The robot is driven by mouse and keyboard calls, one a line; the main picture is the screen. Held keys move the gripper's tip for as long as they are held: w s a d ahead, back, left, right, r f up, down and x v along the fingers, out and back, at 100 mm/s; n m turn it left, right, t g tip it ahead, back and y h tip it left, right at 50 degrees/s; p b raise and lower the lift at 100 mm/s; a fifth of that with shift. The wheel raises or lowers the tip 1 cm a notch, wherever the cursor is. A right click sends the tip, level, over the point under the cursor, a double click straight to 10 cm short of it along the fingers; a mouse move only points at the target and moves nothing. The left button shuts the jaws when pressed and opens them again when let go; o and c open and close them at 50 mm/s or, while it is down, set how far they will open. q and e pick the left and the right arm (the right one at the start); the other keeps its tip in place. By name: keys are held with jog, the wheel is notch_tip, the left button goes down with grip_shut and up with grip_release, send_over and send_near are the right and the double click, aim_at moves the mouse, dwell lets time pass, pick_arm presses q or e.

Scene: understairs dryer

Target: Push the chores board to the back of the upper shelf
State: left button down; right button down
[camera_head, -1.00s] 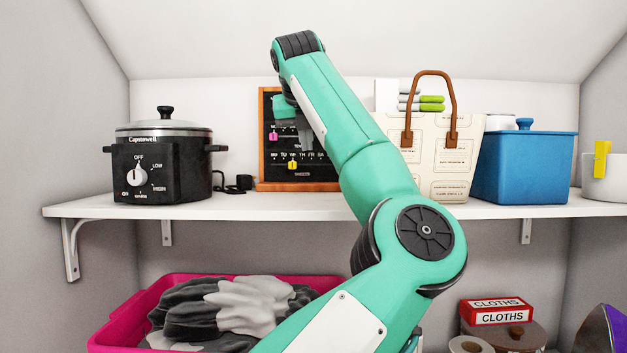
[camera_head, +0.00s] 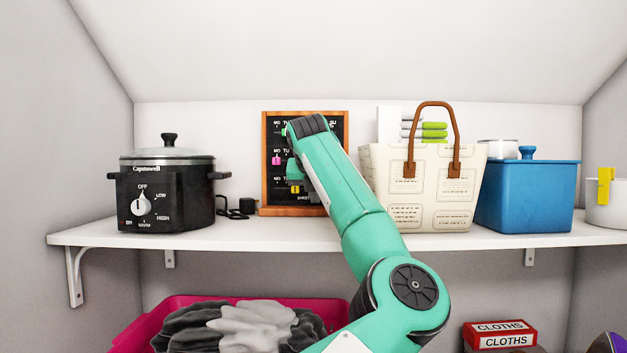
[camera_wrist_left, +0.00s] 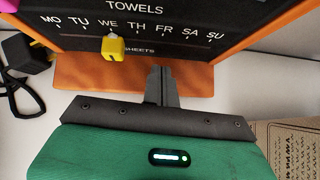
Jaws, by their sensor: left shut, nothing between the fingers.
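The chores board (camera_head: 338,150) stands upright at the back of the upper shelf (camera_head: 270,235), between the slow cooker and the cream bag. It has a black face, an orange-brown wooden frame and coloured tags. In the wrist view my left gripper (camera_wrist_left: 162,75) is shut and empty. Its fingertips are just above the orange ledge of the board (camera_wrist_left: 90,72), low on the face near the SHEETS line. I cannot tell whether they touch it. In the head view the fingers are hidden behind my arm. My right gripper is not in view.
A black slow cooker (camera_head: 165,195) with a cord and plug (camera_head: 246,206) stands left of the board. A cream bag (camera_head: 420,190) with brown handles stands close on the right, then a blue box (camera_head: 530,195). A pink basket (camera_head: 180,310) of cloths is below.

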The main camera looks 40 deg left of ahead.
aim_at(316, 206)
pick_arm(q)
jog(key=shift+w+a, duration=0.4)
jog(key=shift+w, duration=0.15)
jog(key=shift+w+a+r+p, duration=0.2)
jog(key=shift+w+a+p, duration=0.15)
jog(key=shift+w+p, duration=0.25)
jog(key=shift+w+a, duration=0.3)
jog(key=shift+s, duration=0.1)
jog(key=shift+d+f, duration=0.1)
